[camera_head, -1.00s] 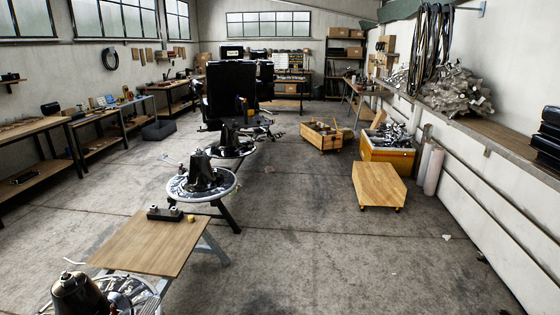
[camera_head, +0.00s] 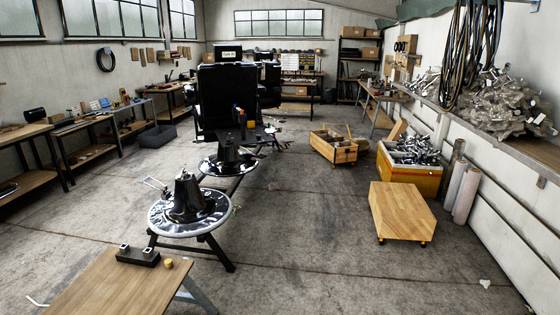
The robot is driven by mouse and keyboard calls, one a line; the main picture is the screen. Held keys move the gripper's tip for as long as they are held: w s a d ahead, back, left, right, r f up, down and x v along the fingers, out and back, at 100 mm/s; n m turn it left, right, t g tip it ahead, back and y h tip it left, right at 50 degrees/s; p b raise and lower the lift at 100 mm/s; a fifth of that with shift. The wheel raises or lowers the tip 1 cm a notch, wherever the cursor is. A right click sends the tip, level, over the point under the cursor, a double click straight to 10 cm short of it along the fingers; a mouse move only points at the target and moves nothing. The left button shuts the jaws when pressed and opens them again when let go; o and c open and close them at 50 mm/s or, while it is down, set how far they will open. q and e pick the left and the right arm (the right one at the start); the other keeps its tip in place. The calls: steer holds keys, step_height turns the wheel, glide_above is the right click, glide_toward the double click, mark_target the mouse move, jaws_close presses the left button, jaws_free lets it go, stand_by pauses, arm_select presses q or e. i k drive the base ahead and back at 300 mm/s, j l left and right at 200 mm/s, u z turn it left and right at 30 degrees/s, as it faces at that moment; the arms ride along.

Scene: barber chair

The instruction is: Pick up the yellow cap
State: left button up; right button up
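A small yellow cap (camera_head: 168,263) sits on the wooden tabletop (camera_head: 105,288) in the lower left of the head view, near the table's far right corner. It is just right of a dark block with two light-topped posts (camera_head: 138,256), with a small gap between them. Neither of my grippers shows in the head view.
Behind the table stand round trays with dark conical bases (camera_head: 188,196) and a black barber chair (camera_head: 228,100). A low wooden cart (camera_head: 402,211) and a yellow crate of metal parts (camera_head: 410,178) stand at right. The central floor (camera_head: 300,225) is clear.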

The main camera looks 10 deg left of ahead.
mark_target(168, 261)
steer(key=i+u, duration=0.25)
steer(key=i, duration=0.2)
steer(key=i+u, duration=0.25)
steer(key=i, duration=0.25)
steer(key=i+l+u, duration=0.25)
steer(key=i, duration=0.2)
steer(key=i+j+u, duration=0.15)
steer(key=i+u, duration=0.55)
steer(key=u, duration=0.15)
steer(key=i+u, duration=0.45)
steer(key=i+j+z, duration=0.1)
steer(key=i+z, duration=0.15)
steer(key=i+j+z, duration=0.25)
steer(key=i, duration=0.15)
steer(key=z, duration=8.75)
